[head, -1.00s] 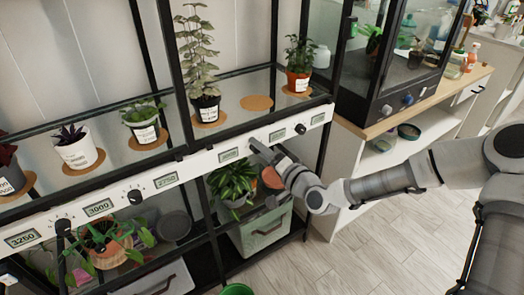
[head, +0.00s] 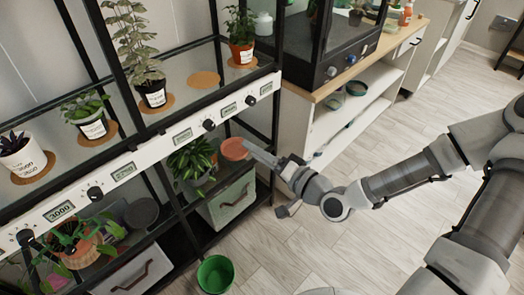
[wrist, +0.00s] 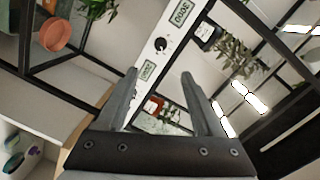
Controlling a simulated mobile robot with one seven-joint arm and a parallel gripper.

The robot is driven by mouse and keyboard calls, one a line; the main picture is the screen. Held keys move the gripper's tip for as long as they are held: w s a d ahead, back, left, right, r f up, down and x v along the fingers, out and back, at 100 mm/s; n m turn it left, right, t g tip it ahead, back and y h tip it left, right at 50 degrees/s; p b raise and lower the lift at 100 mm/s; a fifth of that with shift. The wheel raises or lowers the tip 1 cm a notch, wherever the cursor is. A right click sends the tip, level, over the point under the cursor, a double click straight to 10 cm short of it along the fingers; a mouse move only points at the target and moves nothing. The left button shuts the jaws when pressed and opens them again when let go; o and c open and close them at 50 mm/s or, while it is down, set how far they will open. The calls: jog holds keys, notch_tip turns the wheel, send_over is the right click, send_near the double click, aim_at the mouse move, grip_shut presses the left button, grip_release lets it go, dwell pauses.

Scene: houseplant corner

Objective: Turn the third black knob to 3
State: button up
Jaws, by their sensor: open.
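A white panel strip along the shelf front carries black knobs and digital displays. In the head view I see a knob at the far left (head: 25,236), a second knob (head: 95,193), a third knob (head: 209,125) and a last knob (head: 250,100) at the right. My gripper (head: 262,152) is open and empty, apart from the panel, below and right of the third knob. In the wrist view a black knob (wrist: 161,43) with tick marks stands between two displays, beyond the gap of my open gripper (wrist: 158,73). I cannot read its setting.
Potted plants stand on the shelf above the panel, including a tall one (head: 152,97). A leafy plant (head: 190,163), a terracotta pot (head: 235,149) and a green-grey drawer box (head: 232,200) are below. A green bucket (head: 215,274) stands on the floor.

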jog(key=shift+p+v, duration=0.35)
jog(key=shift+v, duration=0.45)
